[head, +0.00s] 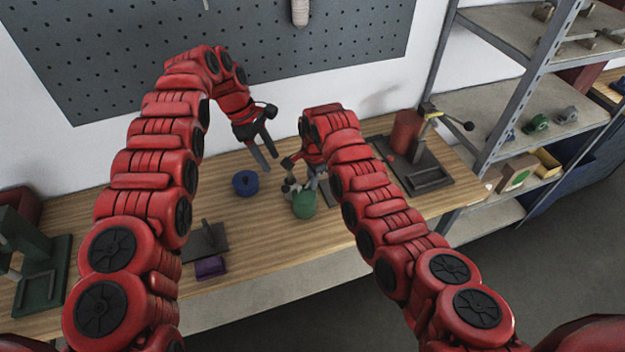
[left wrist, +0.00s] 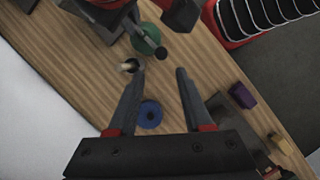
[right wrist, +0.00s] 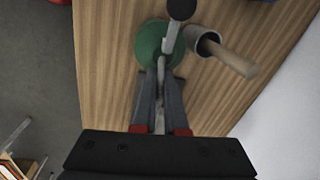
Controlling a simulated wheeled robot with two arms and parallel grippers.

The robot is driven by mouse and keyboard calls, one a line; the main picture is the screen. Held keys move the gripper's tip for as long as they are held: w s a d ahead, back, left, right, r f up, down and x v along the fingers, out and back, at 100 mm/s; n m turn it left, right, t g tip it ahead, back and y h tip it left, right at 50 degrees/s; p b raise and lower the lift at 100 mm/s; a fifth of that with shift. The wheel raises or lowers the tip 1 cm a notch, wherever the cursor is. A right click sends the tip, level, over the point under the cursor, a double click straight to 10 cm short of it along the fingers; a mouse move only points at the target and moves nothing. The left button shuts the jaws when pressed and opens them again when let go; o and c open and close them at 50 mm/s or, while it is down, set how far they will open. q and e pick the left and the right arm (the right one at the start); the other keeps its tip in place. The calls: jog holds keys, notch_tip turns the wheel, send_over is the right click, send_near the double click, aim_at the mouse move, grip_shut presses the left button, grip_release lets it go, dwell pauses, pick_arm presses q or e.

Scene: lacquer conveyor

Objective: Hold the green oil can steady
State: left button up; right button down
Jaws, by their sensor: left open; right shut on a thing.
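The green oil can (head: 304,204) stands on the wooden bench, with its rounded green body at the front. It also shows in the left wrist view (left wrist: 147,40) and the right wrist view (right wrist: 150,42). My right gripper (right wrist: 161,78) is shut on a thin grey part at the can's side; the fingers hide some of it. In the head view my right arm partly covers this grip. My left gripper (head: 270,161) is open and empty above the bench, left of and apart from the can. Its spread fingers (left wrist: 160,70) show bare bench between them.
A blue ring-shaped object (head: 245,183) lies left of the can. A grey cup (right wrist: 207,42) with a wooden handle (right wrist: 235,61) stands close beside the can. A purple block (head: 210,267) lies near the front edge. A red cylinder (head: 406,131) stands at right.

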pick_arm(q)
jog(key=shift+c, duration=0.3)
grip_shut()
dwell(1.4)
